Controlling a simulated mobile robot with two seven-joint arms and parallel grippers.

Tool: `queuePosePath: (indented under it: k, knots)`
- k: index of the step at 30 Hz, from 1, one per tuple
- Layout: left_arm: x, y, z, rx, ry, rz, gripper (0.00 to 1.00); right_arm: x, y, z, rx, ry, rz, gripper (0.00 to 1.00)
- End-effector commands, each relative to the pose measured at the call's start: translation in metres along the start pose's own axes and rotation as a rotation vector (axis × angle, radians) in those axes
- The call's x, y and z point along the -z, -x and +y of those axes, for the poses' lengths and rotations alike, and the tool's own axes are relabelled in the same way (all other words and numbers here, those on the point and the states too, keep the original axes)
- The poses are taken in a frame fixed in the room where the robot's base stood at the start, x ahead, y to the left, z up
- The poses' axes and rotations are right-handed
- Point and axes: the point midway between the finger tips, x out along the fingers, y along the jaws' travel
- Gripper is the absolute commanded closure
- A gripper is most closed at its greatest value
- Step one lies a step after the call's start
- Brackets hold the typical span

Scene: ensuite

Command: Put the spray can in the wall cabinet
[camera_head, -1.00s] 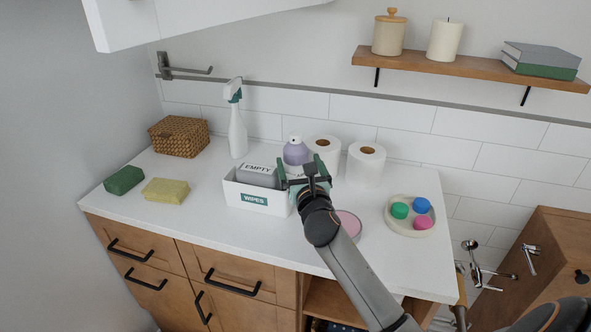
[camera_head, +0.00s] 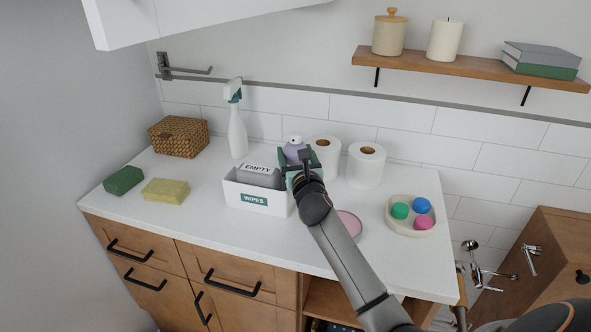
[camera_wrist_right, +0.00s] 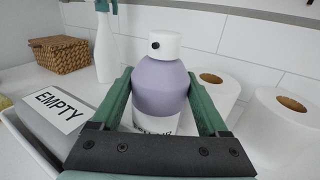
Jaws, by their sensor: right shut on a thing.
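The spray can (camera_head: 294,148) is lilac with a white cap and stands upright on the counter behind the wipes box. In the right wrist view the spray can (camera_wrist_right: 161,84) stands between the green fingers. My right gripper (camera_head: 297,160) is shut on it, and its lower part is partly hidden by the gripper. It also shows in the right wrist view (camera_wrist_right: 163,100). A white wall cabinet (camera_head: 200,18) is cut off at the top left of the head view; its inside is not visible. My left gripper is not in view.
A white wipes box (camera_head: 256,200) holding a grey pack marked EMPTY stands just left of the gripper. A white spray bottle (camera_head: 237,132) and two paper rolls (camera_head: 365,166) are close by. A round tray (camera_head: 411,229) is at right.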

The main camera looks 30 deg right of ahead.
Motion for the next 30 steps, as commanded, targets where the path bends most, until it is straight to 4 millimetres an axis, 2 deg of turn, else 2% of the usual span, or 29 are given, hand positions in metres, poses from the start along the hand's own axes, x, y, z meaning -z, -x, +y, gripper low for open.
queuePosePath:
  k: [2, 16, 23, 30]
  knots:
    - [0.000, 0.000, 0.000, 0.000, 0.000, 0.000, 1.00, 0.000, 0.000, 0.000, 0.000, 0.001, 0.000, 0.46]
    - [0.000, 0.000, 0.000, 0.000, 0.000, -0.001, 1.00, -0.001, 0.000, 0.000, 0.000, 0.001, -0.002, 0.99]
    - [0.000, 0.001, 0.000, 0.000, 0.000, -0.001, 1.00, -0.003, 0.000, 0.000, 0.000, 0.001, -0.003, 1.00]
    - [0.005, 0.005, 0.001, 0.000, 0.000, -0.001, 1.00, -0.027, 0.000, -0.001, -0.001, 0.004, -0.007, 1.00]
